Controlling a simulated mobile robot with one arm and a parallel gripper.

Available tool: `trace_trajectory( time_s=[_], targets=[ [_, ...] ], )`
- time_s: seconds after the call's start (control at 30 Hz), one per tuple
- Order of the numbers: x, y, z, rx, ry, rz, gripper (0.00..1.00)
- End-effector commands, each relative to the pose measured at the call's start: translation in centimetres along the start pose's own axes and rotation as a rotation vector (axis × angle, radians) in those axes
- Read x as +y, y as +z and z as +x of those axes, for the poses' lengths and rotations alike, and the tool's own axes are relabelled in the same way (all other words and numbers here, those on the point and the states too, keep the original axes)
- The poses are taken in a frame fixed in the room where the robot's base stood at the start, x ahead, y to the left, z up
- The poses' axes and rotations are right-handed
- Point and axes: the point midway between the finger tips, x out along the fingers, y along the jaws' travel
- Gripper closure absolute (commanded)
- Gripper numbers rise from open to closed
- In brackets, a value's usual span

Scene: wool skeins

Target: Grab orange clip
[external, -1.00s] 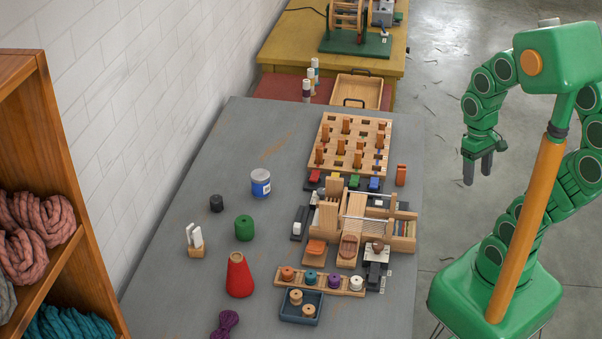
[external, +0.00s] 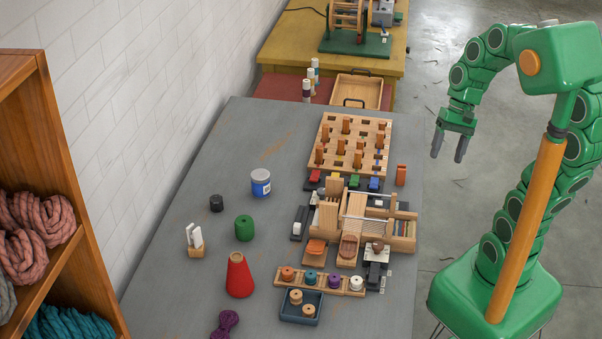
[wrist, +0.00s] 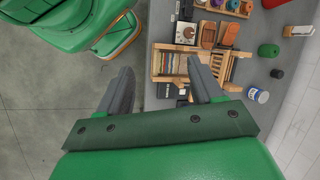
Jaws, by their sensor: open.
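A small upright orange block (external: 401,174), which looks like the orange clip, stands near the right edge of the grey table, just right of the pegged wooden board. Its exact shape is too small to tell. My gripper (external: 449,150) is open and empty, in the air to the right of the table and apart from the clip. In the wrist view my gripper (wrist: 160,72) shows two spread fingers with nothing between them. I cannot make out the clip there; the gripper body covers part of the table.
The pegged board (external: 326,130) stands left of the clip. A row of small coloured pieces, including a red one (external: 315,177), lies below it. A small wooden loom (external: 403,243) sits nearer the camera.

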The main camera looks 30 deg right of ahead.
Motion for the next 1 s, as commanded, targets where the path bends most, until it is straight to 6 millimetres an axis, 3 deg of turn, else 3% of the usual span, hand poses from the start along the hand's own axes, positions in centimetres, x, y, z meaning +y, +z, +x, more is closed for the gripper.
trace_trajectory(
  time_s=[0.2,0.47,0.7,1.0],
  targets=[
    [-3.0,-4.8,-0.7,-0.067,-0.228,0.313,0.34],
    [-4.6,-12.0,-3.1,-0.161,-0.502,0.701,0.34],
    [-3.1,-19.4,-6.4,-0.261,-0.751,1.049,0.34],
    [0.2,-25.4,-9.2,-0.366,-0.955,1.323,0.34]
  ],
)
